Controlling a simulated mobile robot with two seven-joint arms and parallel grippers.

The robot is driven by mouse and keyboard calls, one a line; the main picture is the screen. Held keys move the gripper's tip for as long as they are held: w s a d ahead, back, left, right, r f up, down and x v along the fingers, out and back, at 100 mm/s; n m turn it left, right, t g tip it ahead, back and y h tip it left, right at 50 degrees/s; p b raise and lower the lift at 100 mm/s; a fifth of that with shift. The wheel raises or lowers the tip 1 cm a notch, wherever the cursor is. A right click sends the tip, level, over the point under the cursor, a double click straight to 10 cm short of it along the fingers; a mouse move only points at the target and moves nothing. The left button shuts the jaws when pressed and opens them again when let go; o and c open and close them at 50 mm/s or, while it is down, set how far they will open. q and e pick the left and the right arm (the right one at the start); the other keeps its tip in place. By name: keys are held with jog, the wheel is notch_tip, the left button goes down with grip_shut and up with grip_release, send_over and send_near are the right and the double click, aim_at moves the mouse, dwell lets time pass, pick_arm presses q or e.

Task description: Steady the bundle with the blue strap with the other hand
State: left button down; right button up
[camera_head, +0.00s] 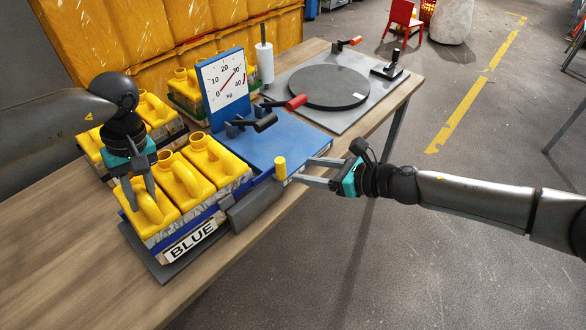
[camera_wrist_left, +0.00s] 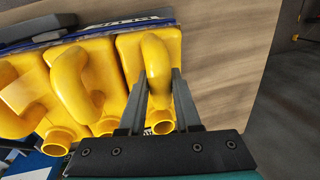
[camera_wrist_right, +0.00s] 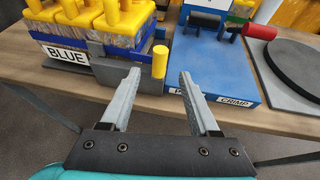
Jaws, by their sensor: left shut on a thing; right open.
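The blue-strap bundle (camera_head: 196,203) of yellow jerry cans stands on a dark plate at the table's left front, with a "BLUE" label (camera_head: 190,241) on its front. It also shows in the right wrist view (camera_wrist_right: 93,37). My left gripper (camera_head: 145,205) is shut on the handle of the bundle's left can (camera_head: 160,216); the left wrist view shows that handle (camera_wrist_left: 157,70) between the fingers. My right gripper (camera_head: 305,173) is open and empty in front of the blue platform, right of the bundle. A yellow knob (camera_wrist_right: 160,61) stands beyond its fingertips, apart from them.
A blue platform (camera_head: 285,138) with a weight dial (camera_head: 226,85) and levers adjoins the bundle. Other jerry can bundles (camera_head: 153,107) stand behind. A round dark turntable (camera_head: 328,87) lies at the far right. The table's left front is bare.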

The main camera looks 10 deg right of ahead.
jog(key=v, duration=0.3)
jog(key=shift+d, duration=0.1)
dwell(1.2)
pick_arm(q)
jog(key=c, duration=0.5)
grip_release()
